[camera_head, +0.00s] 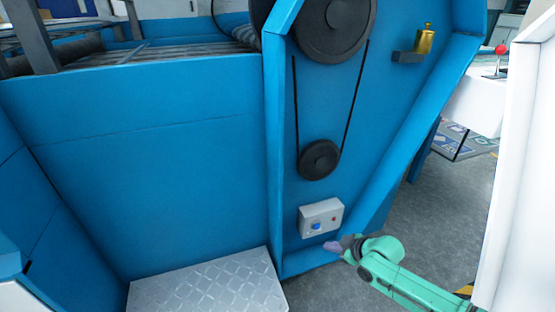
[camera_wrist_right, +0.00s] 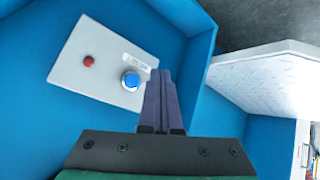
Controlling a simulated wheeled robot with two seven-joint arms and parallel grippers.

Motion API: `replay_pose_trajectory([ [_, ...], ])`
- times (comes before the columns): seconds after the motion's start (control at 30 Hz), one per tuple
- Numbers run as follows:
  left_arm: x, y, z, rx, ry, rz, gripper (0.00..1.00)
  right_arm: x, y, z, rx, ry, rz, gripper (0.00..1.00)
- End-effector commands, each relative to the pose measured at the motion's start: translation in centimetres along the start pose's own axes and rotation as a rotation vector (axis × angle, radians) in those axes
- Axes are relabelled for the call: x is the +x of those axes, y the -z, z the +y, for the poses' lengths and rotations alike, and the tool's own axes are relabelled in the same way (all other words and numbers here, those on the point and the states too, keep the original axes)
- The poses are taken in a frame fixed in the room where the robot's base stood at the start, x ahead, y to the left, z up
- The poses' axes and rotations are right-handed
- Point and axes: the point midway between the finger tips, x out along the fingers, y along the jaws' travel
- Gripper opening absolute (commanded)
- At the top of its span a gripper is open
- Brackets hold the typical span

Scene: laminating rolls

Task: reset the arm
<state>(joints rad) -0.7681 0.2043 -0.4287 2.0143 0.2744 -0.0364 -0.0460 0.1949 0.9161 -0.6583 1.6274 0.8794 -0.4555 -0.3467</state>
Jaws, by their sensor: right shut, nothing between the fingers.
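My right arm is green and comes in from the lower right in the head view. Its gripper (camera_head: 333,246) is at the lower part of the blue machine, just below a grey control box (camera_head: 321,217) with a blue button (camera_head: 316,226) and a small red one (camera_head: 334,219). In the right wrist view the purple fingers (camera_wrist_right: 158,95) are together and empty, beside the blue button (camera_wrist_right: 130,81). The red button (camera_wrist_right: 89,61) is farther left on the box (camera_wrist_right: 85,85). I cannot tell whether the fingers touch the box. My left gripper is not in view.
The blue machine (camera_head: 150,170) fills the left and middle, with black pulleys (camera_head: 320,160) and a belt on its side panel. A silver tread-plate step (camera_head: 210,290) stands at its foot. Grey floor (camera_head: 440,210) is open at the right, beside a white surface (camera_head: 520,170).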

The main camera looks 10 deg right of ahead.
Motion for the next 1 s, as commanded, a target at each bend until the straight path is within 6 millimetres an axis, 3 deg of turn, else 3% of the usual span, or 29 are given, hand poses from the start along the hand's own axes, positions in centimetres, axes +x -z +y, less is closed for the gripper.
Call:
replay_pose_trajectory([
  [0.07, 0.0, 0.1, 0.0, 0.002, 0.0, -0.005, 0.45, 0.4, -0.1, -1.8, 0.011, 0.023, 0.006, 0.0],
  [0.13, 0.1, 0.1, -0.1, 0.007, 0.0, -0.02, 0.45, 1.1, 0.0, -5.3, 0.034, 0.066, 0.023, 0.0],
  [0.23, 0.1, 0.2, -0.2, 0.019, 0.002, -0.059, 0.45, 1.6, 0.6, -12.9, 0.106, 0.147, 0.064, 0.0],
  [0.3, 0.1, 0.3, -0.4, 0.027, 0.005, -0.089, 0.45, 1.1, 1.3, -17.8, 0.174, 0.187, 0.096, 0.0],
  [0.43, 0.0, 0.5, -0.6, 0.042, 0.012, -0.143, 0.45, -0.8, 2.4, -23.6, 0.31, 0.212, 0.137, 0.0],
  [0.53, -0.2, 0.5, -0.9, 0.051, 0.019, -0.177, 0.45, -2.4, 2.8, -25.8, 0.405, 0.201, 0.152, 0.0],
  [0.7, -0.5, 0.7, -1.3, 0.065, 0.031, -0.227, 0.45, -5.2, 2.6, -27.4, 0.554, 0.146, 0.149, 0.0],
  [0.83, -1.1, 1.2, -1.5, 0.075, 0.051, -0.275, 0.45, -7.3, 2.2, -27.0, 0.621, 0.093, 0.113, 0.0],
  [1.0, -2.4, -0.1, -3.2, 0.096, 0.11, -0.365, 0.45, -7.6, -0.2, -26.6, 0.595, 0.068, 0.008, 0.0],
])
